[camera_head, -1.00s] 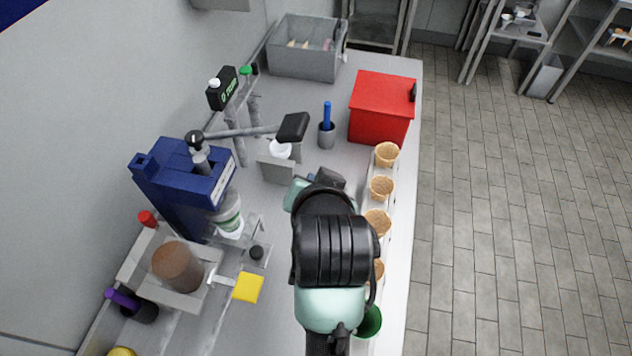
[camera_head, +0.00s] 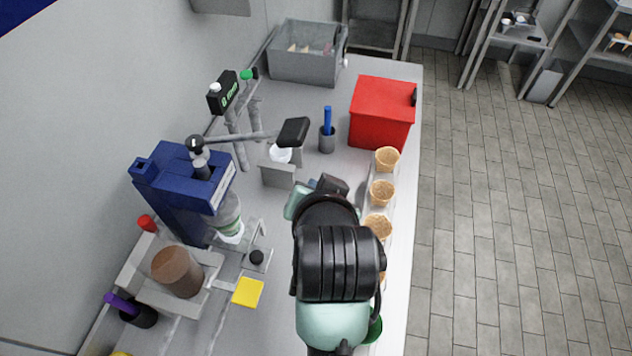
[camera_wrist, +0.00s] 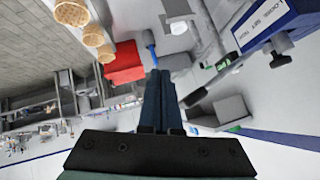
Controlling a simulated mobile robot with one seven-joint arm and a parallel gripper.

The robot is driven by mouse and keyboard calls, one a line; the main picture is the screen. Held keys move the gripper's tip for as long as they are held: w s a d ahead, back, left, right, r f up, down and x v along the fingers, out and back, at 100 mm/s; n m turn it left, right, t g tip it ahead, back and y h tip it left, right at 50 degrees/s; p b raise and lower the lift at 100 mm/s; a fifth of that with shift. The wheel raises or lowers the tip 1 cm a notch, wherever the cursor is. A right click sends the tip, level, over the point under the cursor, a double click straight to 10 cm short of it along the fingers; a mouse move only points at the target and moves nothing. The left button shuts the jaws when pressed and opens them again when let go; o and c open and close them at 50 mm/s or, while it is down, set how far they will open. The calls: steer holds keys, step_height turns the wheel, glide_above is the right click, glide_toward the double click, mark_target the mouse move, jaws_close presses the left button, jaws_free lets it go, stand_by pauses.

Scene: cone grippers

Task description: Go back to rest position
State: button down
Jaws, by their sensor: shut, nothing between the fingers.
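My gripper (camera_wrist: 160,100) shows in the wrist view with its two dark fingers together and nothing between them. In the head view my black and pale green arm reaches over the counter (camera_head: 330,90), left of the row of cones, and hides most of the gripper. The wrist view looks along the counter with the scene tilted, and the fingers point past the red box (camera_wrist: 122,66) and the cup with a blue handle (camera_wrist: 150,40). The fingers appear clear of these things.
Several waffle cones (camera_head: 381,193) stand in a holder along the right edge. The red box (camera_head: 381,115) and grey bin (camera_head: 305,55) are farther back. A blue machine (camera_head: 185,190), brown cylinder (camera_head: 177,270) and yellow block (camera_head: 247,292) are left. Open floor (camera_head: 500,240) lies right.

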steer(key=w+r+n+t, duration=0.15)
steer(key=r+t, duration=0.25)
steer(key=r, duration=0.6)
steer(key=w+r+n+t, duration=0.1)
steer(key=w+r+t, duration=0.25)
steer(key=r, duration=0.75)
steer(key=s+a+r+n+t, duration=0.1)
steer(key=s+r+t, duration=0.4)
steer(key=r, duration=0.7)
steer(key=s+a+r+n+t, duration=0.1)
steer(key=s+r+t, duration=0.4)
steer(key=r, duration=0.8)
steer(key=shift+s+a+n, duration=0.2)
steer(key=shift+s+n, duration=0.15)
steer(key=shift+s, duration=0.4)
steer(key=shift+f, duration=0.1)
